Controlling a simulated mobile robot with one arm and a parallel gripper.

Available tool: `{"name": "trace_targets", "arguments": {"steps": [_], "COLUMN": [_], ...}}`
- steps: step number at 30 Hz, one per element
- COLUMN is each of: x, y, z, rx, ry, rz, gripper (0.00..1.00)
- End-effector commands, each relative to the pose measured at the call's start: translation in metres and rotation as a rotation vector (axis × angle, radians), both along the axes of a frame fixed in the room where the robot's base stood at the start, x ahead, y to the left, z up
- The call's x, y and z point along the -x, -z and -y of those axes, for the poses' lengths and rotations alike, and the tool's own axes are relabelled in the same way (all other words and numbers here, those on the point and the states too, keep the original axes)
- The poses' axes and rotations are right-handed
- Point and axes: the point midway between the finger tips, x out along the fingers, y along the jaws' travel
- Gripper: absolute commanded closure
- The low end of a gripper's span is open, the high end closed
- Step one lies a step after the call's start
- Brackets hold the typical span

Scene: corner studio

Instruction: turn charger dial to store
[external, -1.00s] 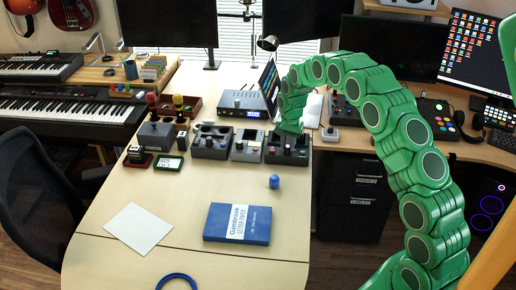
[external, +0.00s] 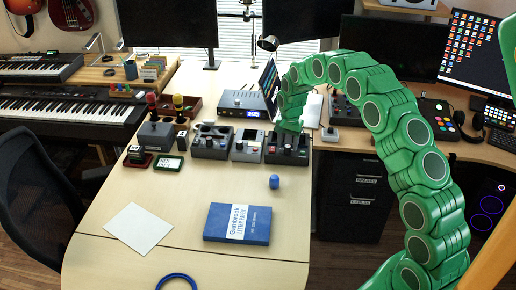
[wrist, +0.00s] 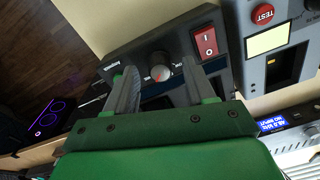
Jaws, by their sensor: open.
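The charger (external: 286,158) is a dark box at the right end of the row of devices on the table. In the external view my gripper (external: 289,127) is over the back of the charger, and the dial is not distinguishable there.
A red rocker switch (wrist: 206,42) sits close to one finger on the same panel. A grey tester (wrist: 273,45) with a red TEST button stands beside the charger. Behind is a box with a blue display (external: 248,103). A blue book (external: 237,223) and blue cylinder (external: 274,182) lie in front.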

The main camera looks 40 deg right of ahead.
Motion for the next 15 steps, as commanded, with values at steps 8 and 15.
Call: {"name": "trace_targets", "arguments": {"steps": [8,15], "x": [0.0,0.001], "y": [-0.037,-0.067], "z": [0.0,0.001], "rx": [0.001,0.001], "ry": [0.0,0.0], "rz": [0.003,0.003], "gripper": [0.46,0.46]}}
